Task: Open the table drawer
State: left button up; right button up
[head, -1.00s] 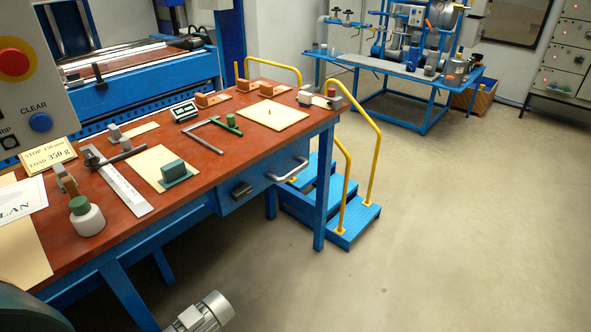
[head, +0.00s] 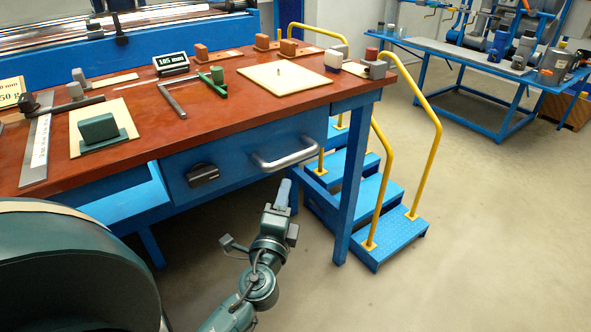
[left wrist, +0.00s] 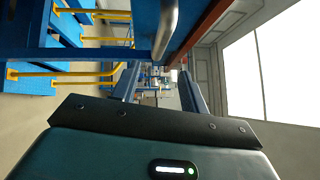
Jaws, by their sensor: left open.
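The table drawer (head: 232,160) has a blue front under the red-brown table top and looks shut. Its grey bar handle (head: 285,156) sits on the right of the front, and a dark latch-like block (head: 202,174) is to its left. My left gripper (head: 283,190) is just below and in front of the handle, apart from it as far as I see. In the left wrist view my left gripper's fingers (left wrist: 160,85) are spread and empty, and the handle (left wrist: 166,30) shows beyond them near the top. My right gripper is not in view.
The table top (head: 215,105) holds a cream board (head: 285,78), a green block (head: 98,129) and other small items. Blue steps (head: 360,190) with yellow rails (head: 432,150) stand right of the table leg (head: 352,190). The floor at front right is clear.

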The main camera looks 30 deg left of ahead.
aim_at(293, 163)
pick_arm(q)
jog(key=p+x, duration=0.2)
jog(key=x, duration=1.1)
jog(key=shift+c, duration=0.2)
grip_shut()
